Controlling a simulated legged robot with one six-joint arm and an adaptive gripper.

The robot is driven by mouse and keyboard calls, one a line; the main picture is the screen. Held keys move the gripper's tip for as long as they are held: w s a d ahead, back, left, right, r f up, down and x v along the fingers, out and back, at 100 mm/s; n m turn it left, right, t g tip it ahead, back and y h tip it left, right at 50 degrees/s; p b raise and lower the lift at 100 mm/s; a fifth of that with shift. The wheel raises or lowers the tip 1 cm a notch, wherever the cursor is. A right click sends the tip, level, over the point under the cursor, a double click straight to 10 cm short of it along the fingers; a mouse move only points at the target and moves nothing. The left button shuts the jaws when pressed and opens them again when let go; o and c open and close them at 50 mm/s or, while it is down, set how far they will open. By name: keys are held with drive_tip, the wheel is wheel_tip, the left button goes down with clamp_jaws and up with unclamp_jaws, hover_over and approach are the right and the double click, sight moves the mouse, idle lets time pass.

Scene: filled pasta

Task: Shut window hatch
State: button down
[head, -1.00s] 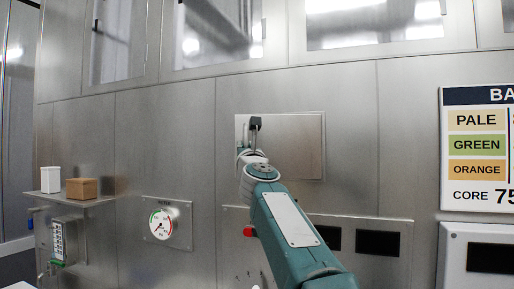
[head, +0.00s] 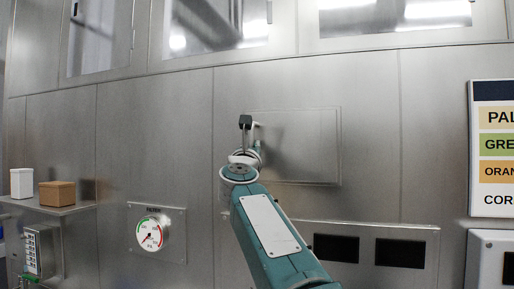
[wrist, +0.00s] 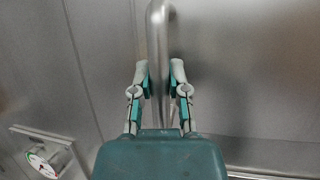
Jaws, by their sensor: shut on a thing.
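The hatch (head: 300,150) is a plain rectangular metal panel in the middle of the steel wall. It looks nearly flush with the wall in the head view, but I cannot tell if a small gap is left. Its bent metal bar handle (wrist: 157,25) stands out in the wrist view. My gripper (wrist: 160,78) has its two fingers on either side of this bar, shut on it. In the head view my gripper (head: 250,145) is at the hatch's left side, and my arm hides the hatch's lower left corner.
A round gauge (head: 151,234) is on the wall at lower left. A shelf (head: 60,207) holds a white box (head: 22,183) and a brown box (head: 57,193). Dark slots (head: 400,253) are below the hatch. A colour sign (head: 493,150) is at right. Windows (head: 395,15) run along the top.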

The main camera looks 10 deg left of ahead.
drive_tip(key=shift+w+a+f, duration=0.15)
drive_tip(key=shift+w+f, duration=0.1)
drive_tip(key=shift+f, duration=0.1)
drive_tip(key=c, duration=0.6)
unclamp_jaws()
drive_tip(key=shift+a+r, duration=0.1)
drive_tip(key=shift+a, duration=0.05)
drive_tip(key=shift+r, duration=0.1)
drive_tip(key=shift+s, duration=0.1)
drive_tip(key=shift+s+d, duration=0.25)
drive_tip(key=shift+s, duration=0.15)
drive_tip(key=v, duration=1.1)
drive_tip(key=shift+a+f, duration=0.3)
drive_tip(key=shift+f, duration=0.05)
